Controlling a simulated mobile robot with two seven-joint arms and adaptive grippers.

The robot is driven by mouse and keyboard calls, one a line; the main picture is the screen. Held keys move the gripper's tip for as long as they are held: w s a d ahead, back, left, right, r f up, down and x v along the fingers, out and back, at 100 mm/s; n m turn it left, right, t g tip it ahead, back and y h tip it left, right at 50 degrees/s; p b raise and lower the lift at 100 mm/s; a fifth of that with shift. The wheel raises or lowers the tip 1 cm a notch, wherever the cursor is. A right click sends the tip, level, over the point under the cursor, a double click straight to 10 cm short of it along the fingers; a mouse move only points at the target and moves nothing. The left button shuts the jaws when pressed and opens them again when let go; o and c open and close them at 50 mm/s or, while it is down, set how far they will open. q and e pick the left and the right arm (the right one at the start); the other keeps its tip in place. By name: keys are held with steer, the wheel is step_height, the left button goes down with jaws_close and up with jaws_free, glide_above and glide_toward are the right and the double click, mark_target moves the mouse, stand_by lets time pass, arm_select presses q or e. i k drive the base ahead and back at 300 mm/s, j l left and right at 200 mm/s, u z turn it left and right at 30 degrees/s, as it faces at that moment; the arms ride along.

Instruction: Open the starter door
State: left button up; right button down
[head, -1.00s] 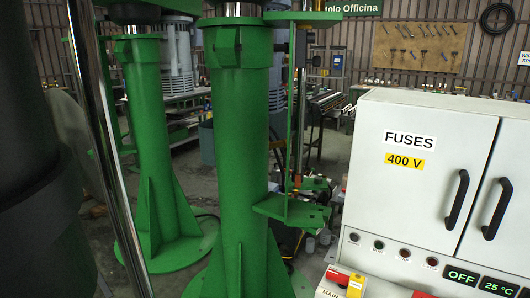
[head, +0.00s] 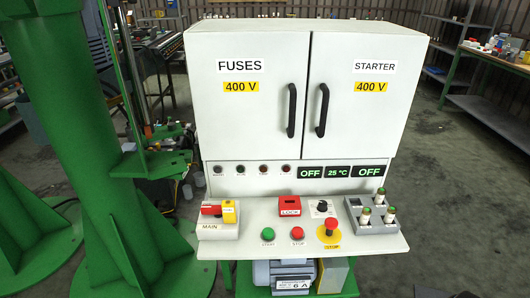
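The starter door (head: 372,100) is the right door of the white electrical cabinet in the head view, labelled STARTER and 400 V. It is closed, and its black vertical handle (head: 322,110) is on its left edge. The fuses door (head: 247,115) beside it on the left is also closed, with its handle (head: 291,110) on its right edge. Neither of my grippers shows in the head view.
A sloped control panel (head: 260,240) sticks out below the doors, with a main switch (head: 218,212), buttons and an emergency stop (head: 329,229). Green columns (head: 85,110) stand at left. Open floor (head: 450,200) lies right of the cabinet.

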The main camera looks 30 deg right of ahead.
mark_target(362, 87)
steer(key=z, duration=1.65)
